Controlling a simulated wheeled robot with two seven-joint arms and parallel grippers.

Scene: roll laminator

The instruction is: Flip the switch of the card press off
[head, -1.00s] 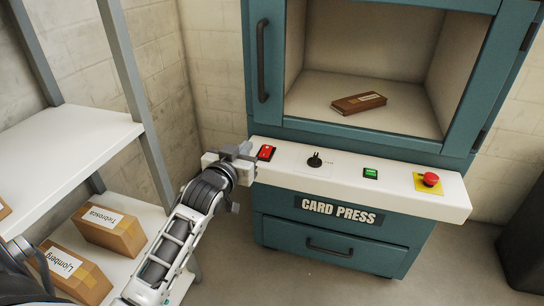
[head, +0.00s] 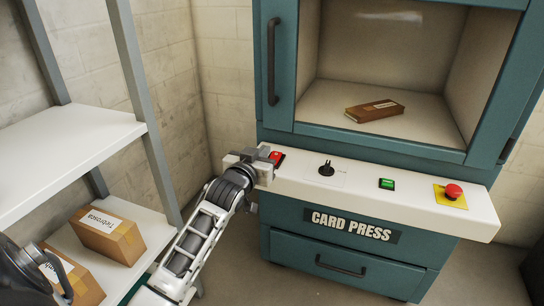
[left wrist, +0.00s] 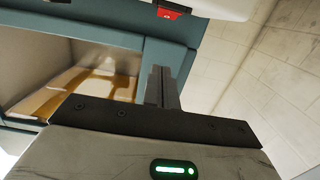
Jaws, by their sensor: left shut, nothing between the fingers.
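The card press (head: 280,235) is a teal cabinet with a white control ledge (head: 400,199). A red rocker switch (head: 277,156) sits at the ledge's left end; part of it also shows at the top of the left wrist view (left wrist: 174,10). My left gripper (head: 266,160) is shut and empty, its fingertips right beside the red switch and partly in front of it. In the left wrist view its closed fingers (left wrist: 162,88) point toward the ledge. Whether they touch the switch I cannot tell. My right gripper does not show.
The ledge also carries a black knob (head: 326,169), a green button (head: 386,184) and a red stop button (head: 453,192) on yellow. A brown block (head: 375,110) lies inside the open chamber. A shelf (head: 60,150) with boxes (head: 107,235) stands left.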

